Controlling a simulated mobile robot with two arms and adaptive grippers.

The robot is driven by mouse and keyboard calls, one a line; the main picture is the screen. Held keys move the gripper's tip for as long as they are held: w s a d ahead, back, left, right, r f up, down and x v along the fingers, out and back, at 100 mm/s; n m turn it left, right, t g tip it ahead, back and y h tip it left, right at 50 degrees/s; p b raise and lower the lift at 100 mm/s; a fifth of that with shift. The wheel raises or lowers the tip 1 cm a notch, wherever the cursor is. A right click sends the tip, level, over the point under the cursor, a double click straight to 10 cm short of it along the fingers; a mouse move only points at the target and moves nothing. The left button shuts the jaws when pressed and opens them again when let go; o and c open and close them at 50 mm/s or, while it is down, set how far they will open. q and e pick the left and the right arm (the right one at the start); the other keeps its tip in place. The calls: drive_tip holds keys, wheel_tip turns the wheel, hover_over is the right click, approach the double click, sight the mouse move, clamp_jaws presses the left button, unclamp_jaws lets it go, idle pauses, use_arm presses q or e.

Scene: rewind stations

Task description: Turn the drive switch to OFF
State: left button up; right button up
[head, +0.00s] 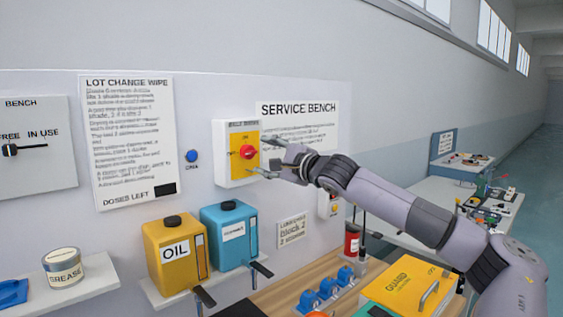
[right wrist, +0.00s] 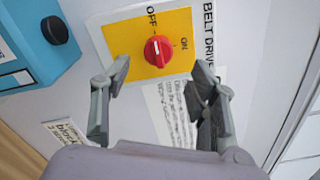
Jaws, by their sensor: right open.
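The drive switch is a red knob (head: 247,152) on a yellow plate (head: 238,143) in a white box on the wall. In the right wrist view the red knob (right wrist: 158,51) sits near the words OFF and ON, with BELT DRIVE printed beside the plate. I cannot tell for sure which word the knob points to. My right gripper (head: 266,157) is open just in front of the knob. In the right wrist view the fingertips (right wrist: 159,80) are spread, with nothing between them, and the knob shows beyond them. My left gripper is not in view.
A blue container (head: 229,236) and a yellow oil container (head: 175,257) stand on a shelf below the switch. A blue button (head: 192,156) is on the wall to its left. A bench below holds a yellow guard (head: 405,287) and blue parts.

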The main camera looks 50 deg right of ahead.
drive_tip(key=s, duration=0.5)
drive_tip(key=shift+s+a+f, duration=0.1)
drive_tip(key=shift+a, duration=0.2)
idle(0.5)
